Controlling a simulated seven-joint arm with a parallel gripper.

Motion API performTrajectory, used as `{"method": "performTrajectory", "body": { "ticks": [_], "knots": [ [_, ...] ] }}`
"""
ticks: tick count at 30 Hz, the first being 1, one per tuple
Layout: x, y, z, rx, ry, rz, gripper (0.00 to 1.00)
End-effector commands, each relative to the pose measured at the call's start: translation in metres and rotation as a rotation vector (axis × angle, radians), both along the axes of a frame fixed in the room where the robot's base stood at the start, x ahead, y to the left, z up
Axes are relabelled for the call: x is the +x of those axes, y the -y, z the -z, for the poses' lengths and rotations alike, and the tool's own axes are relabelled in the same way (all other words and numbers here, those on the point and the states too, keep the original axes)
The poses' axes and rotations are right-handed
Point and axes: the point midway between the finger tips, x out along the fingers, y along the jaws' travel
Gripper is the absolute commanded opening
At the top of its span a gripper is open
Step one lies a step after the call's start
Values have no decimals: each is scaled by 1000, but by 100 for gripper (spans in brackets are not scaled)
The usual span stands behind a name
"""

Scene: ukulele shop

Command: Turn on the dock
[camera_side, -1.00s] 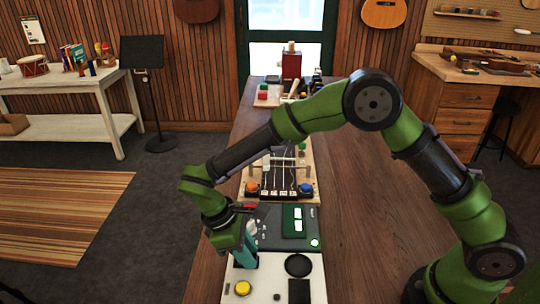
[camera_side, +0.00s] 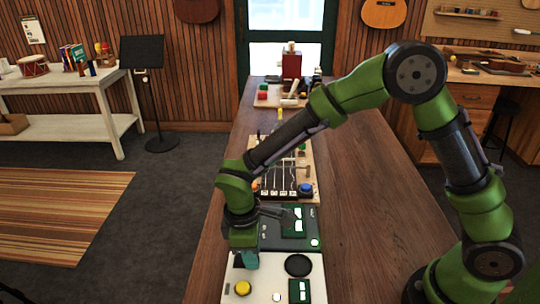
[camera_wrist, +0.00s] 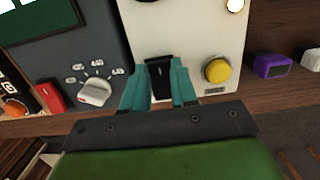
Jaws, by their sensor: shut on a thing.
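The dock is a white panel (camera_side: 262,277) at the near end of the bench, also in the wrist view (camera_wrist: 198,35). It carries a yellow button (camera_side: 243,288), a black round pad (camera_side: 298,265) and a small screen (camera_side: 300,291), lit green with white marks. In the wrist view a black switch (camera_wrist: 158,72) stands on the panel beside the yellow button (camera_wrist: 217,70). My gripper (camera_wrist: 160,88) has its teal fingers on either side of this switch, shut on it. In the side view my gripper (camera_side: 247,260) is low at the panel's back left, hiding the switch.
Behind the dock lies a dark panel (camera_side: 270,237) with a green screen; the wrist view shows its light knob (camera_wrist: 95,91) and red switch (camera_wrist: 48,97) left of my fingers. A board (camera_side: 311,170) with a blue button (camera_side: 306,188) stands farther back. The bench's right side is clear.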

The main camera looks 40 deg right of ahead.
Motion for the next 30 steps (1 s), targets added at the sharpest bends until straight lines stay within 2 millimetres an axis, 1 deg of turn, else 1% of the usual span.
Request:
{"method": "performTrajectory", "body": {
  "ticks": [2, 3, 7, 16, 20, 23, 30],
  "knots": [
    [0, 0, -1, 0, 1, 0, 0],
    [0, 0, -1, 0, 1, 0, 34],
    [0, 0, 0, -1, 1, 0, 53],
    [0, 0, -2, -1, 0, 0, 53],
    [2, -1, -12, 0, 3, 1, 53],
    [3, -2, -30, 1, 4, 1, 53],
    [7, -7, -90, 3, 6, 0, 53]
  ]
}}
